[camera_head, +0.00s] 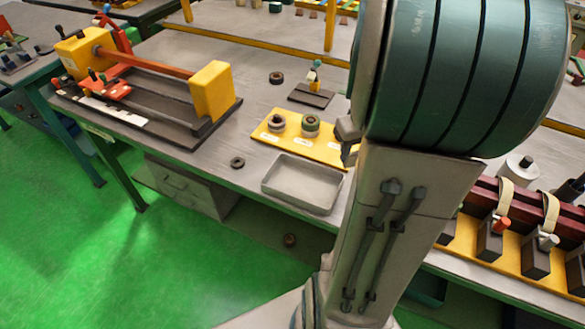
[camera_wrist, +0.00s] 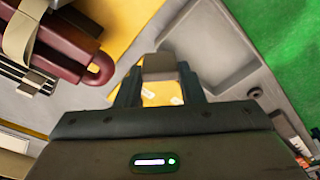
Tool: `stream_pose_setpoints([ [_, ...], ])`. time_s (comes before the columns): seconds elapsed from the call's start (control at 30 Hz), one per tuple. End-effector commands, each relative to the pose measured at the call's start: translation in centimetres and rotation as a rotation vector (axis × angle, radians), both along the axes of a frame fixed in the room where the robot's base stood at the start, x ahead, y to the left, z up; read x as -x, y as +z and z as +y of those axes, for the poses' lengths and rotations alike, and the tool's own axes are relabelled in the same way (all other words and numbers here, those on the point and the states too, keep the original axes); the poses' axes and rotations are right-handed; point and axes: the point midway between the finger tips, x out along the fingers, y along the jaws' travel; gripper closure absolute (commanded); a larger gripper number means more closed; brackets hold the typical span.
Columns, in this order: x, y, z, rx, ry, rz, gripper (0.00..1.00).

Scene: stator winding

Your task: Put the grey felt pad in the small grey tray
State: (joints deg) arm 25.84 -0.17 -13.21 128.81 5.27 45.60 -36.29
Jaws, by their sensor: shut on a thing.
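The small grey tray (camera_head: 303,201) lies at the front edge of the bench in the head view, and it looks empty. It also shows in the wrist view (camera_wrist: 246,69), up and to the right of my fingers. My gripper (camera_wrist: 160,80) is shut on a flat grey-brown piece, which looks like the grey felt pad (camera_wrist: 159,65). The pad is held crosswise between the fingertips, close to the tray in the picture; its height over the bench is unclear. In the head view my arm hides most of the gripper and the pad.
A yellow board (camera_head: 325,152) with ring-shaped parts lies behind the tray. A loose dark ring (camera_head: 238,162) lies to its left. A yellow-and-red winding fixture (camera_head: 150,85) stands at the left. A dark red rack (camera_wrist: 55,38) stands at the wrist view's upper left.

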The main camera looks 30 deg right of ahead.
Motion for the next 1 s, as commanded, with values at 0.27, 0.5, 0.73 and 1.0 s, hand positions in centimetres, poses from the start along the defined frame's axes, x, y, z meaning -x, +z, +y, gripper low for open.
stream_pose_setpoints([
  [0.27,-3.0,-2.8,4.3,-0.003,0.015,0.006,0.86],
  [0.5,-6.0,-5.8,8.3,-0.002,0.013,0.005,0.86],
  [0.73,-7.0,-7.2,9.4,-0.002,0.004,0.002,0.86],
  [1.0,-7.0,-10.3,9.4,-0.002,0.004,0.005,0.86],
])
